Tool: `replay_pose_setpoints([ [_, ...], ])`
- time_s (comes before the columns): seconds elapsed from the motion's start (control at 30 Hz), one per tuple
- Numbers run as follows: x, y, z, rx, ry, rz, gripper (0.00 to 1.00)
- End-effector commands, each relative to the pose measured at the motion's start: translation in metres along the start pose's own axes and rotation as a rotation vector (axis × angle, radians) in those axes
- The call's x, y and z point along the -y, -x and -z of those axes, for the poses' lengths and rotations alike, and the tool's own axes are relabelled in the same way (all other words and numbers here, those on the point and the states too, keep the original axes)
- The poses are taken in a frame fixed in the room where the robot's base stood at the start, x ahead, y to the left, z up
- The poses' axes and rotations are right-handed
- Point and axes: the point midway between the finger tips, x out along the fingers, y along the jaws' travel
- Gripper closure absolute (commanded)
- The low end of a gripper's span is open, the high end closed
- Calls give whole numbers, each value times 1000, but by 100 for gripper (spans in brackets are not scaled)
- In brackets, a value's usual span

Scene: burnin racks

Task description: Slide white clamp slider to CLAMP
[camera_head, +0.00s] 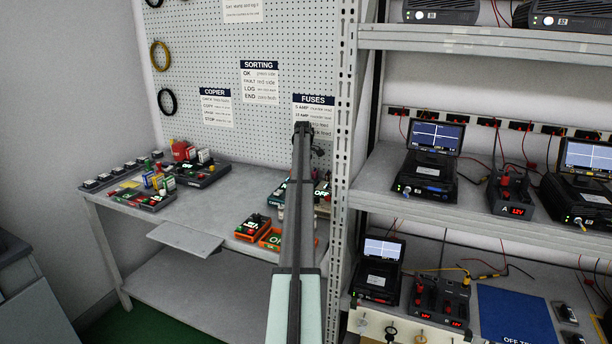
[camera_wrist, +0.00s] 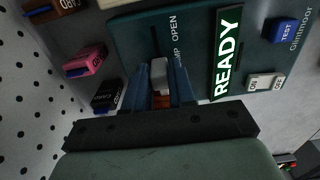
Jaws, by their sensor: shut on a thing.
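In the wrist view the white clamp slider (camera_wrist: 160,75) stands in a slot on a dark teal panel. The panel (camera_wrist: 196,30) carries the words CLAMP and OPEN beside the slot, and a lit READY sign (camera_wrist: 227,55). My gripper (camera_wrist: 161,84) has its two blue fingers on either side of the slider and is shut on it. The fingers partly hide the lower end of the slot, so the slider's exact position along it is hard to tell. In the head view my arm (camera_head: 303,190) hides the slider and fingertips.
A blue TEST button (camera_wrist: 283,32) and a white switch (camera_wrist: 266,82) sit on the panel's right. A pink block (camera_wrist: 86,61) and a black block (camera_wrist: 107,96) lie left of the panel. Orange-edged units (camera_head: 271,238) stand on the bench, and a rack post (camera_head: 343,150) rises just right of my arm.

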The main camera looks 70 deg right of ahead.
Motion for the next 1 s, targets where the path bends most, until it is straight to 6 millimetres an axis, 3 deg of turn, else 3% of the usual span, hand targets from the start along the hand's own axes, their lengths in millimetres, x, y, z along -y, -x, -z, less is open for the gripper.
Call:
replay_pose_setpoints([
  [0.07,0,1,4,-7,3,-2,100],
  [0.1,0,1,5,-7,3,-2,72],
  [0.3,0,0,3,-6,2,-2,53],
  [0.67,0,6,3,-4,2,-2,53],
  [1.0,-1,64,3,-5,2,-4,53],
])
